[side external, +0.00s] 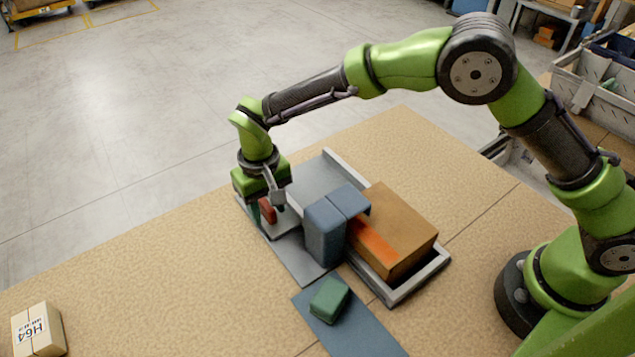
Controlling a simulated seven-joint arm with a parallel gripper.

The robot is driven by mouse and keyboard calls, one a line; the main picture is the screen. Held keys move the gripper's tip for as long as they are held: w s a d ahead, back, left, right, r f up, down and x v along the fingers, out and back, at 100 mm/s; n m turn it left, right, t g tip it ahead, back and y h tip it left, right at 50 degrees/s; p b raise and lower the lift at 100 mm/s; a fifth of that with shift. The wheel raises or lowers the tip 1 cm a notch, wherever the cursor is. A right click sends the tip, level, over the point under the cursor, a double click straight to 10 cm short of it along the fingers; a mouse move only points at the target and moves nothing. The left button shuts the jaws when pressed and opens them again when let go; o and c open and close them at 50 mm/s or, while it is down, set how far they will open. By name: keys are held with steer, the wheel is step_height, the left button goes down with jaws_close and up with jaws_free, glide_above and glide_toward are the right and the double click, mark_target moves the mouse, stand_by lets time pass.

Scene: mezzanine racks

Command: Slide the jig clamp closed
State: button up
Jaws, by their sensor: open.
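The jig has a grey base plate (297,262) with a raised rim and lies on the tan table. A blue-grey block (325,238), which looks like the clamp body, stands on the jig beside a brown box (402,225). A small red piece (267,210), perhaps the clamp's handle, is at the jig's left end. My gripper (266,212) points down there, open, with its fingers around or beside the red piece. I cannot tell whether they touch it.
A green block (330,299) lies on a blue mat (352,328) in front of the jig. A small labelled carton (38,330) stands at the table's left. Grey bins (592,90) are at the far right. The table between carton and jig is clear.

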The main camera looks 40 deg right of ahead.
steer(key=shift+c, duration=0.4)
jaws_close()
steer(key=shift+d, duration=1.85)
steer(key=shift+c, duration=0.2)
jaws_free()
steer(key=shift+o, duration=0.6)
steer(key=shift+a, duration=0.1)
step_height(320, 180, up, 17)
